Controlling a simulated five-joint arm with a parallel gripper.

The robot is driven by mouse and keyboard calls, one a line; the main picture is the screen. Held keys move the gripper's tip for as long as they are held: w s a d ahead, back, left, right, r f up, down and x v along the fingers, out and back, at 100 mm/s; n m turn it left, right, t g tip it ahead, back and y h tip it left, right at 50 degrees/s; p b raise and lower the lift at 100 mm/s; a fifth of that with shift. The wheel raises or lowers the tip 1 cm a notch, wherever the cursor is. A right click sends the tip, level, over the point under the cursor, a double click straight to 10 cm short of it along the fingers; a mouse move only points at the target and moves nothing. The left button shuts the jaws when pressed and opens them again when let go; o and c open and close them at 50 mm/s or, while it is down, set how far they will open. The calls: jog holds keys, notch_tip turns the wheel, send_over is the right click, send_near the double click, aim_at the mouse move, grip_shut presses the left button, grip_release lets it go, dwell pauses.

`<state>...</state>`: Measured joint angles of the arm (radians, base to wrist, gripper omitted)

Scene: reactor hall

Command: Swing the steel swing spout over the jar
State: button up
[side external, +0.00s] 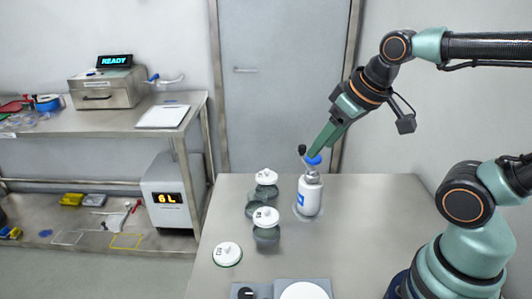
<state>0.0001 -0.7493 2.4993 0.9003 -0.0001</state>
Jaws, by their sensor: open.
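A white bottle (309,196) with a blue label stands upright on the steel table. A grey metal fitting with a blue part (312,160) and a small black knob (302,149) tops it. I cannot clearly make out the spout's shape or direction. My gripper (315,153) has green fingers reaching down from the upper right to this fitting. It is open, close to the blue part and knob; whether it touches is unclear. A dark jar without a white lid (254,209) stands to the left of the bottle, apart from it.
Two dark jars with white lids stand behind (266,178) and in front (266,225) of the unlidded jar. A loose white lid (227,254) lies at the front left. A grey unit with a white disc (304,291) is at the front edge.

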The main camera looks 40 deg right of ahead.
jog(key=w+d+r+g, duration=0.35)
jog(key=w+d, duration=0.25)
jog(key=w, duration=0.3)
jog(key=g, duration=0.2)
send_near(303, 146)
notch_tip(303, 146, down, 9)
jog(key=shift+w+r, duration=0.1)
jog(key=shift+r, duration=0.1)
grip_shut()
jog(key=shift+r, duration=0.1)
dwell(1.3)
